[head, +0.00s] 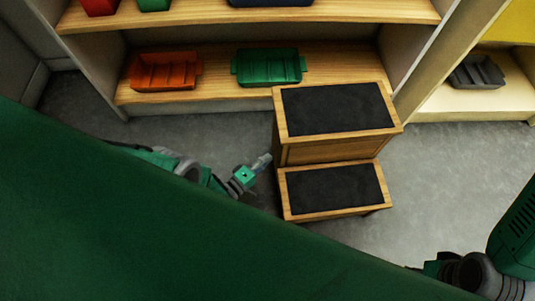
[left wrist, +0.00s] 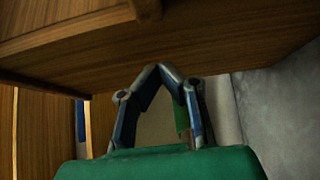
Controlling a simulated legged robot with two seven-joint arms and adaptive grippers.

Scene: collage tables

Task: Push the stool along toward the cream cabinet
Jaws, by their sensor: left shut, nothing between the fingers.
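The stool (head: 333,190) is a two-step wooden one with black treads, upright on the grey floor in the middle of the head view. Its wood fills the top of the left wrist view (left wrist: 200,45). My left gripper (head: 265,159) is at the stool's left side, fingers shut with nothing between them; the closed tips also show in the left wrist view (left wrist: 165,70). I cannot tell whether they touch the wood. The cream cabinet (head: 470,108) stands at the upper right, beyond the stool's right side. My right gripper's fingers do not show.
A shelf unit with wooden boards (head: 205,97) stands behind the stool, close to its back. It holds an orange tray (head: 165,72) and a green tray (head: 268,67). A grey tray (head: 477,73) lies in the cream cabinet. The floor (head: 450,185) right of the stool is clear.

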